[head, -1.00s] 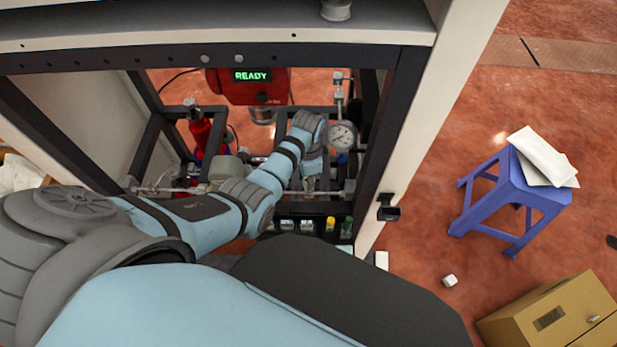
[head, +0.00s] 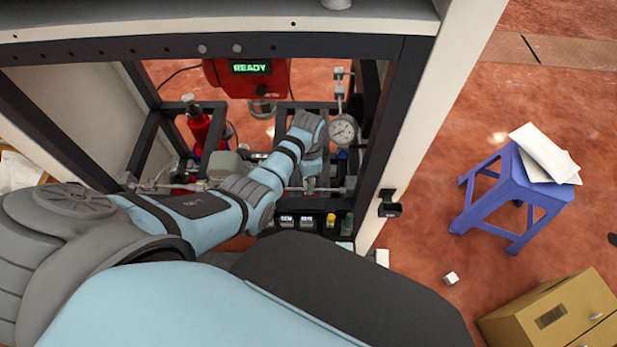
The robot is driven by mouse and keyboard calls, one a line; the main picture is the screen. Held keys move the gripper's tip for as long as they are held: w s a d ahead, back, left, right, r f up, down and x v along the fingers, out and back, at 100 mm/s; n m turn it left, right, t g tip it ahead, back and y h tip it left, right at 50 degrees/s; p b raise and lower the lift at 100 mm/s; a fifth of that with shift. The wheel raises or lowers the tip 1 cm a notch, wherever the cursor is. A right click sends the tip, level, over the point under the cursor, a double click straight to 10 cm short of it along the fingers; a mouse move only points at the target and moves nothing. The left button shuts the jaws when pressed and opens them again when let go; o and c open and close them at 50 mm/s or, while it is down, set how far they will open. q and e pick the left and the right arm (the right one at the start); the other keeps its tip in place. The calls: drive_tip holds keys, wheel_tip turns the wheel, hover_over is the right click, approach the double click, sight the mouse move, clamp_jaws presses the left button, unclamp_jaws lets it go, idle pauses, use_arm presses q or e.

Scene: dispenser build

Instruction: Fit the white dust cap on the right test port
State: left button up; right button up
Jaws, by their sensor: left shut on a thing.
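My left arm reaches from the left into the dark-framed cabinet. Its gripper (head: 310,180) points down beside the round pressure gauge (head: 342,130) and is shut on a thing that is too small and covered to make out. I cannot pick out the white dust cap with certainty. I also cannot tell which fitting is the right test port; a metal pipe line with fittings (head: 335,189) runs behind and beside the gripper. My right gripper is not in view.
A red unit with a lit READY display (head: 251,68) hangs at the back. A red cylinder (head: 200,128) stands left. Small bottles (head: 331,221) line a low rack. The cabinet's pale right post (head: 420,130) bounds the opening. A blue stool (head: 512,190) and cardboard box (head: 553,312) are outside.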

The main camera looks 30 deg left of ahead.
use_arm(q)
drive_tip(key=shift+f, duration=0.45)
idle(0.4)
drive_tip(key=o, duration=0.9)
drive_tip(key=shift+c, duration=0.2)
drive_tip(key=o, duration=0.3)
wheel_tip(320, 180, up, 6)
drive_tip(key=p, duration=0.6)
drive_tip(key=shift+r+p, duration=0.15)
drive_tip(key=shift+p, duration=0.15)
